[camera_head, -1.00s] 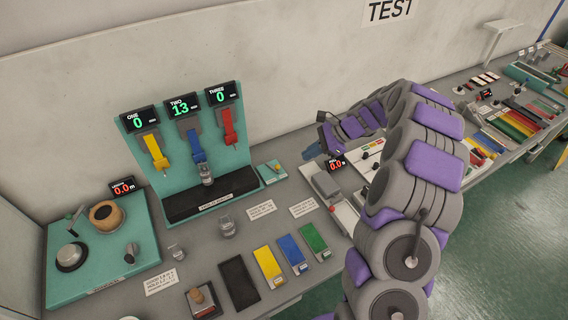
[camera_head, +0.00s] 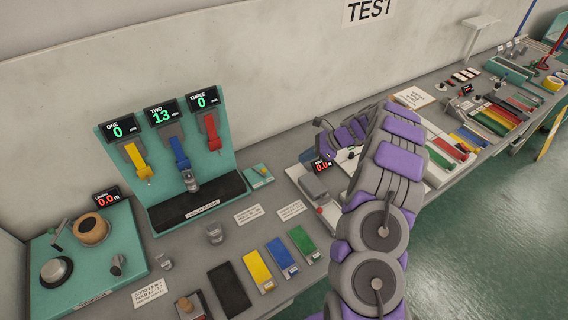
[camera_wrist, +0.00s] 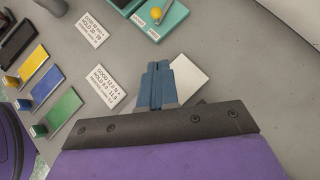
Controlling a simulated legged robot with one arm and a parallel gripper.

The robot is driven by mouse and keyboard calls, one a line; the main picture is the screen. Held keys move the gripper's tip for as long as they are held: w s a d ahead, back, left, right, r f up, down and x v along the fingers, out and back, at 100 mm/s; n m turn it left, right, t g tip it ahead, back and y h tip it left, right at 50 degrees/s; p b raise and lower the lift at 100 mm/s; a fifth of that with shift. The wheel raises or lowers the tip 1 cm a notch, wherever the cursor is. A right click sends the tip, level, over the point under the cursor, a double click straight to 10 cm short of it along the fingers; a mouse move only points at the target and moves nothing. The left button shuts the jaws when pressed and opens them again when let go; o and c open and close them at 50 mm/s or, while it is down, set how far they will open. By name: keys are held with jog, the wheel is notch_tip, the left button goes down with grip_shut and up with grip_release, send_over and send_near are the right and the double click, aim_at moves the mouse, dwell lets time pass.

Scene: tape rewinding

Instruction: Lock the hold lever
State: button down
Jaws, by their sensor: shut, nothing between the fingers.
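The winding station is a teal base (camera_head: 132,240) at the left of the head view, with a brown tape roll (camera_head: 91,230). A small lever with a dark handle (camera_head: 58,229) stands beside the roll, and a dark upright knob or lever (camera_head: 117,263) stands at the base's front right. I cannot tell which is the hold lever. My gripper (camera_wrist: 153,68) shows blue fingers closed together and empty in the wrist view, above the grey bench. In the head view my gripper (camera_head: 322,124) is well right of the teal base, partly blurred into the arm.
A teal rack (camera_head: 220,150) with three tape straps stands mid-bench. Printed cards (camera_head: 249,214), coloured plates (camera_head: 257,270) and a small teal box with a yellow ball (camera_wrist: 157,14) lie around. A grey device (camera_head: 315,185) stands near my arm.

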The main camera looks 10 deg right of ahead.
jog(key=b+x, duration=0.2)
jog(key=x, duration=0.7)
jog(key=shift+s+f, duration=0.1)
jog(key=shift+f, duration=0.1)
jog(key=a, duration=0.1)
jog(key=w+a, duration=0.1)
jog(key=a, duration=0.1)
jog(key=shift+w+a+f+b, duration=0.1)
jog(key=shift+f+b, duration=0.05)
jog(key=shift+b, duration=0.25)
jog(key=shift+w+a, duration=0.2)
jog(key=shift+a, duration=0.3)
jog(key=shift+s, duration=0.1)
jog(key=shift+a+m, duration=0.15)
jog(key=shift+m, duration=0.15)
jog(key=shift+s+t, duration=0.15)
jog(key=shift+t, duration=0.15)
